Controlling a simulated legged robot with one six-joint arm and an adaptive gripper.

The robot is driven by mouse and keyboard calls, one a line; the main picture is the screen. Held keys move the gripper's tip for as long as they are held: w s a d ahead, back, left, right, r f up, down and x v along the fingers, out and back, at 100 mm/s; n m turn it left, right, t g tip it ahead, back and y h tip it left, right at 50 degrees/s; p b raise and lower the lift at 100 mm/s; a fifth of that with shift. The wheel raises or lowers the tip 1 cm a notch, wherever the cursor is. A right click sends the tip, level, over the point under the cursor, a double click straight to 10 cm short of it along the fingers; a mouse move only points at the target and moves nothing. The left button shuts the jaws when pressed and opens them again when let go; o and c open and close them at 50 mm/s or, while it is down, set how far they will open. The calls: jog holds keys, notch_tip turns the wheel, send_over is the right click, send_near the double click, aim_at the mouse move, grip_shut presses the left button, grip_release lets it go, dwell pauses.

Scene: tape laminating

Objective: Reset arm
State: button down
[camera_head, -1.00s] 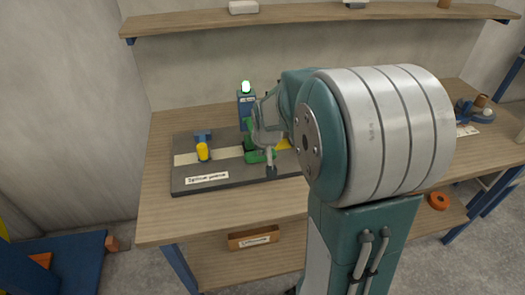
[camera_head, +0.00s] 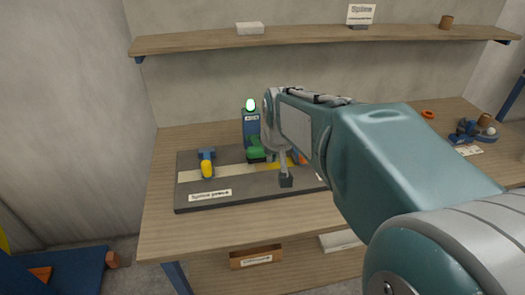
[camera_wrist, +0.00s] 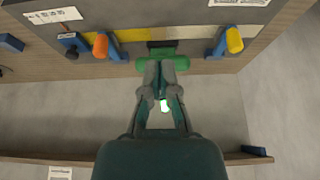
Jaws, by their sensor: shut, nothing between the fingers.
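My gripper (camera_head: 286,180) hangs above the dark board (camera_head: 235,202), its fingers shut and empty. In the wrist view its fingertips (camera_wrist: 163,66) overlap the near edge of a green handle (camera_wrist: 171,60); I cannot tell whether they touch it. The green part (camera_head: 256,150) also shows in the head view, just left of the gripper. A yellow-tipped blue clamp (camera_head: 207,165) stands at the left of the board. An orange-tipped clamp (camera_wrist: 101,46) shows on the other side. My arm hides the board's right end in the head view.
A blue post (camera_head: 251,124) with a lit green lamp (camera_head: 250,104) stands behind the board. A wooden shelf (camera_head: 200,43) runs along the wall above. An orange ring (camera_head: 428,114) and blue tool (camera_head: 465,131) lie at right. The bench front left is clear.

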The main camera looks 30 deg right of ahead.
dwell(0.4)
jog(key=s+a+n+t+y, duration=0.1)
jog(key=s+a+n, duration=0.2)
jog(key=s+a, duration=0.8)
jog(key=s+r, duration=0.1)
jog(key=s, duration=0.3)
jog(key=shift+s+a, duration=0.15)
dwell(1.1)
